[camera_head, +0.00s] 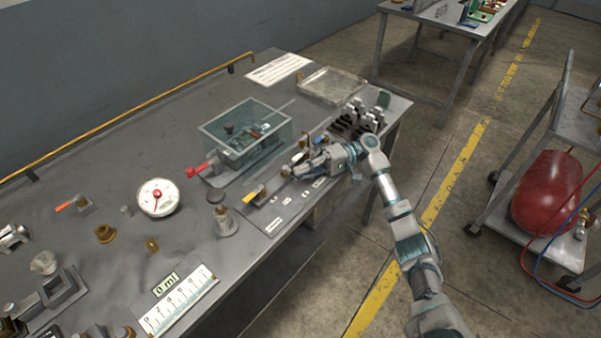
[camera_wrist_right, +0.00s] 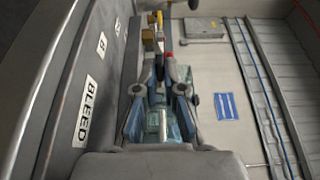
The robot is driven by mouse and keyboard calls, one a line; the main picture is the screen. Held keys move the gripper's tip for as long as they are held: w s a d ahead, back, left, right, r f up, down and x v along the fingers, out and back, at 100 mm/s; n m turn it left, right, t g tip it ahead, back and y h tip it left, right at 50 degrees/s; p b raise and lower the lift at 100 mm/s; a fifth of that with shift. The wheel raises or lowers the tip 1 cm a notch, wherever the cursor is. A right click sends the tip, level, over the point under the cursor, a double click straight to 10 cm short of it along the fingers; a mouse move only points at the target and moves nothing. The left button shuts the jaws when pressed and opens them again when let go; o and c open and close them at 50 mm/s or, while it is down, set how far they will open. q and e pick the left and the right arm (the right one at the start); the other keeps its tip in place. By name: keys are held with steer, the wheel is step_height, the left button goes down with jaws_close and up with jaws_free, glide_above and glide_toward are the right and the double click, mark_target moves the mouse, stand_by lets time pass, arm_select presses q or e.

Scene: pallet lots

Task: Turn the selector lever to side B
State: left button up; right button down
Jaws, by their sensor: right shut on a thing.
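A labelled panel (camera_head: 275,222) lies along the front edge of the grey bench, with small white labels and a yellow handle (camera_head: 254,193). My right gripper (camera_head: 290,171) is low over this panel, shut on a small part that looks like the selector lever. The fingers hide most of that part. In the right wrist view my gripper (camera_wrist_right: 168,80) shows a red bit (camera_wrist_right: 168,58) just beyond its fingertips. Labels "BLEED" (camera_wrist_right: 87,110) and "B" (camera_wrist_right: 102,44) show left of the fingers. Which side the lever points to cannot be told. My left gripper is not in view.
A clear box (camera_head: 248,128) and a red lever (camera_head: 196,170) stand behind the panel. A round gauge (camera_head: 158,197) and a metal post (camera_head: 226,222) are to the left. A shallow tray (camera_head: 332,86) is at the back. A cart with a red tank (camera_head: 547,193) stands right.

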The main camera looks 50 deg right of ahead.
steer(key=shift+f, duration=0.35)
steer(key=c, duration=1.6)
jaws_free()
steer(key=shift+s, duration=0.1)
steer(key=shift+o, duration=0.2)
steer(key=shift+d, duration=0.1)
steer(key=shift+r, duration=0.2)
steer(key=v, duration=1.2)
steer(key=shift+w+d+f, duration=0.1)
steer(key=shift+w, duration=0.1)
